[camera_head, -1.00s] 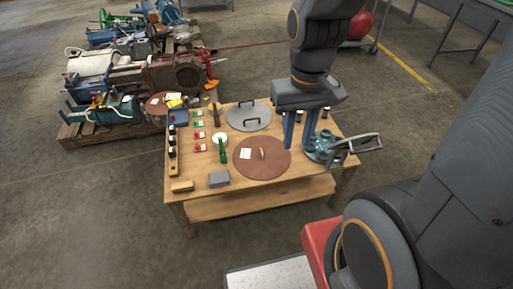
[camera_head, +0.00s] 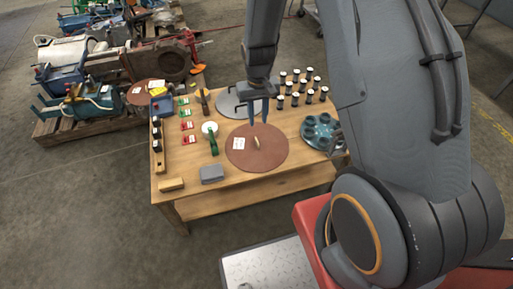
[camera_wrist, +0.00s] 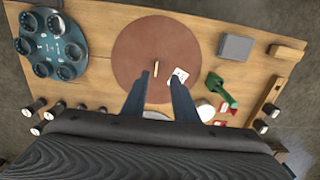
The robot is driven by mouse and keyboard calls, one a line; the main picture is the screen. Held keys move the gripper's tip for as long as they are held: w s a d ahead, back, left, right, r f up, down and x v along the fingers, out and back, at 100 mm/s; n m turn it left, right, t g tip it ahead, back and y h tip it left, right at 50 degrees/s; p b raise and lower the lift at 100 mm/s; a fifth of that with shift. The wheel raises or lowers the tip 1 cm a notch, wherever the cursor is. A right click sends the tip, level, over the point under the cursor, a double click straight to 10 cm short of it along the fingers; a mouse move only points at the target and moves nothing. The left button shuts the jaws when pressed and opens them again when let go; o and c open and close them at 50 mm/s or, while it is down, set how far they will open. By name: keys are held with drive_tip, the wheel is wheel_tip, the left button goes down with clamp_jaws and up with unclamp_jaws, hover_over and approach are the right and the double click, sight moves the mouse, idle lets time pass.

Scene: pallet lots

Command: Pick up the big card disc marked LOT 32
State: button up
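A big brown disc (camera_head: 272,150) lies flat on the wooden table, with a white label (camera_head: 239,143) and a small pale upright handle (camera_head: 257,142) at its middle. The label's writing is too small to read. The disc also shows in the wrist view (camera_wrist: 135,50), with its handle (camera_wrist: 155,69) and label (camera_wrist: 179,76). My gripper (camera_head: 257,126) points down over the disc's far part, its two blue fingers apart and empty. In the wrist view the fingertips (camera_wrist: 159,76) appear on either side of the handle; whether they are at its height is unclear.
A grey disc with handles (camera_head: 230,103) lies partly hidden behind my gripper. A teal round holder (camera_head: 320,130) and several dark-capped jars stand right. A green tool (camera_head: 213,144), white roll and grey box (camera_head: 212,174) stand left. Another labelled brown disc (camera_head: 145,92) lies beyond the table's left end.

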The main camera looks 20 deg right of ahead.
hover_over(257, 143)
wheel_tip(257, 143, down, 8)
drive_tip(key=shift+w+d+f+b, duration=0.1)
drive_tip(key=shift+w+f+b, duration=0.1)
drive_tip(key=shift+f, duration=1.1)
drive_tip(key=shift+w+f+b, duration=0.1)
drive_tip(key=shift+w+f, duration=0.05)
drive_tip(key=shift+f, duration=1.15)
drive_tip(key=shift+w+d+f+b, duration=0.1)
drive_tip(key=shift+w+f, duration=0.1)
drive_tip(key=shift+f, duration=1.1)
drive_tip(key=shift+a, duration=0.1)
clamp_jaws()
